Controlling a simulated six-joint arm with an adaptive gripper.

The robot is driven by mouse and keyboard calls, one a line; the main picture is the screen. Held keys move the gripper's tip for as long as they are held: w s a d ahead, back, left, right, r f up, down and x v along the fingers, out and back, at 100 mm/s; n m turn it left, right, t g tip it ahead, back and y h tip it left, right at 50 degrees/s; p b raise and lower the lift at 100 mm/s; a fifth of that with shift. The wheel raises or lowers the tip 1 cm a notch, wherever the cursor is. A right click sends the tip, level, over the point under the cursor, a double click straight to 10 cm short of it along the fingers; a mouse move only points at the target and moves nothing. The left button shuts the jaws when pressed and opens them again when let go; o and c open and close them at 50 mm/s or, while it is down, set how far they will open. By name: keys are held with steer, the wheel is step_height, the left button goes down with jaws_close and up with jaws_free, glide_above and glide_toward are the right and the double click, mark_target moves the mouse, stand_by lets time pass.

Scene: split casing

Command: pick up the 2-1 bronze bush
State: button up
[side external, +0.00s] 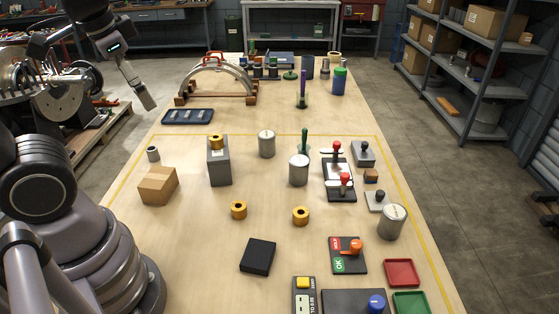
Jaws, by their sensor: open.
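Several bronze-coloured bushes show in the side external view. One bush (238,209) lies on the table left of centre. Another bush (300,215) lies to its right. A third bush (216,142) sits on top of a grey upright block (219,167). No label is readable, so I cannot tell which one is 2-1. My gripper (149,103) is at the upper left, raised beyond the table's left edge, well away from all the bushes. It is open and seems empty; its fingertips are small in view.
A cardboard box (158,186) and a black box (258,256) stand near the bushes. Metal cylinders (299,170) and red-knobbed fixtures (340,186) stand to the right. A wooden-footed arch (216,80) is farther back. The table between the two lying bushes is clear.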

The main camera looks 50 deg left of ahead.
steer(key=w+d+f+m+g+y, duration=0.35)
steer(key=w+f+m+y, duration=0.45)
steer(key=f, duration=0.6)
steer(key=w+d+f+m+t+y, duration=0.1)
steer(key=f+m+t, duration=0.1)
steer(key=f+m, duration=0.2)
steer(key=w+d+f+m+t+y, duration=0.1)
steer(key=d+f+m+t, duration=0.1)
steer(key=f+m, duration=0.3)
steer(key=d+f+m+t+y, duration=0.1)
steer(key=f+m, duration=0.3)
steer(key=f, duration=0.4)
steer(key=shift+w+d+f+m+t, duration=0.3)
steer(key=shift+w+d+f+t, duration=0.1)
steer(key=shift+d+t, duration=0.2)
steer(key=shift+f, duration=0.35)
glide_toward(238, 205)
steer(key=x, duration=0.2)
steer(key=shift+s+a, duration=0.1)
steer(key=shift+a, duration=0.4)
steer(key=shift+w+x, duration=0.15)
steer(key=shift+x, duration=1.4)
steer(key=shift+w+x, duration=0.1)
steer(key=shift+x, duration=1.5)
steer(key=shift+d+f, duration=0.15)
steer(key=shift+d, duration=0.05)
steer(key=shift+c, duration=0.2)
